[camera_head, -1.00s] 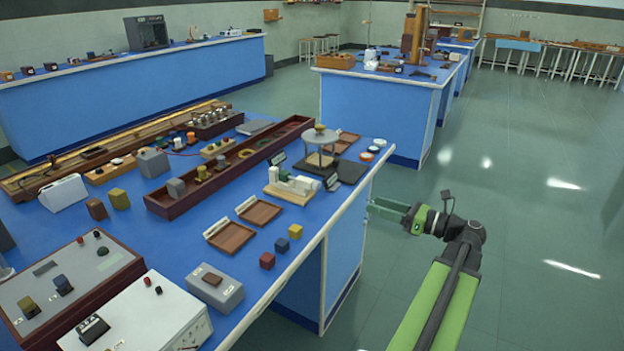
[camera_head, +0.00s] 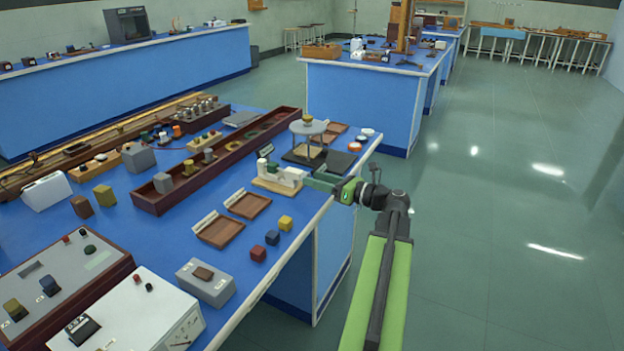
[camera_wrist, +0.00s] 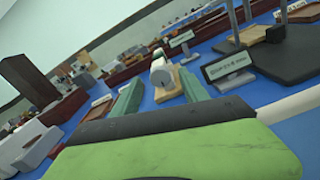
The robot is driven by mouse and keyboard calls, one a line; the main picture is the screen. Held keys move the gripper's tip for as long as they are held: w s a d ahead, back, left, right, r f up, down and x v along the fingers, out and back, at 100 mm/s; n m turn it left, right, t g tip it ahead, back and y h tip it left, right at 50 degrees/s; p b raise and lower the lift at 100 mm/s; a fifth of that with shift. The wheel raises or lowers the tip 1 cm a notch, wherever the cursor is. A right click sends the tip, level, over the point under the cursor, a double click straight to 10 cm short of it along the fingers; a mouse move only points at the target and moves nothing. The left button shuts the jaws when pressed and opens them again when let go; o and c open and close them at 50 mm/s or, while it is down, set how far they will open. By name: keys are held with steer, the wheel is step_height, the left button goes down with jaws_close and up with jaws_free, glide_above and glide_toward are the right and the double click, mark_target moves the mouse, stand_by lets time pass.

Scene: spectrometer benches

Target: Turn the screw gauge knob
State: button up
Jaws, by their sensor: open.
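The screw gauge (camera_head: 277,174) is a white device on a pale wooden base near the right edge of the blue bench. Its whitish knob end (camera_wrist: 160,75) faces me in the wrist view, between my two green fingers. My gripper (camera_head: 310,180) reaches in from the right at the bench edge, with its fingers pointing left at the gauge's right end. In the wrist view my gripper (camera_wrist: 160,86) is open, with a clear gap between the fingers. The knob appears beyond the fingertips; I cannot tell whether they touch it. In the head view the fingers partly hide that end.
A round-topped stand (camera_head: 309,127) is just behind the gauge, on a dark base. A small label sign (camera_wrist: 228,67) stands close right of the fingers. Brown trays (camera_head: 220,231) and small coloured cubes (camera_head: 286,223) lie nearer me. The floor at right is clear.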

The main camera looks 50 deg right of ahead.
steer(key=shift+x, duration=1)
jaws_close()
